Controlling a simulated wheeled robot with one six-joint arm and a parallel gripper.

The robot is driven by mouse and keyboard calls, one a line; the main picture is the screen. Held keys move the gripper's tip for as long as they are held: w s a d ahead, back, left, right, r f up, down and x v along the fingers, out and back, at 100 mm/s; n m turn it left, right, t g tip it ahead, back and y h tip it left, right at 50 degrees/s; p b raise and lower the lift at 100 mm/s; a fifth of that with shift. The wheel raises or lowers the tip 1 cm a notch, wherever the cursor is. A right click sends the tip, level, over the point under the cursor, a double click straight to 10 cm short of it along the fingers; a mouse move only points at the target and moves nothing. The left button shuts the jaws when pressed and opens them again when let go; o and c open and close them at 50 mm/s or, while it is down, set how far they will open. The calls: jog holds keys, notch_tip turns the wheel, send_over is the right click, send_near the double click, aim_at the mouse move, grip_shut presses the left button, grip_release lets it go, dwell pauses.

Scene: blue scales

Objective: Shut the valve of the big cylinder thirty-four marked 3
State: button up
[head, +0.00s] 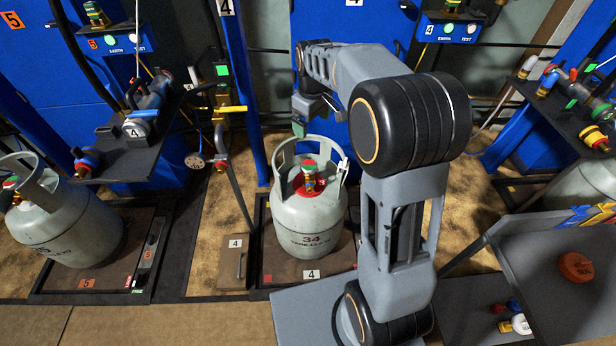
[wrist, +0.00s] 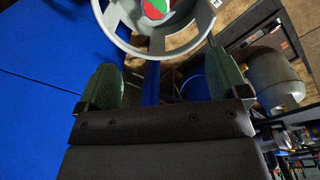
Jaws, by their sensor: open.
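A big grey cylinder (head: 308,228) marked 34 stands upright on a scale labelled 4; I see no 3 on it. Its open collar surrounds a brass valve with a green and red top (head: 309,165). In the wrist view the collar (wrist: 193,42) and the round red and green valve top (wrist: 155,8) show at the upper edge, beyond my fingers. My gripper (wrist: 163,85) is open and empty, its two green finger pads well apart. In the head view my gripper (head: 314,108) hangs behind and above the collar, partly hidden by my arm.
Another grey cylinder (head: 68,225) stands on scale 5 at left. A black shelf with a filling tool (head: 150,108) is left of the blue post (head: 238,90). At right are a grey tray with an orange cap (head: 575,267) and another shelf (head: 570,105).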

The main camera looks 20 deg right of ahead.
jog(key=n+b, duration=0.1)
jog(key=b, duration=0.2)
send_over(309, 165)
notch_tip(309, 165, down, 7)
jog(key=shift+g, duration=0.3)
notch_tip(309, 165, down, 14)
jog(key=b, duration=0.5)
jog(key=shift+a+r, duration=0.1)
jog(key=shift+r, duration=0.05)
jog(key=shift+c, duration=0.2)
jog(key=c, duration=0.9)
jog(key=shift+r, duration=0.1)
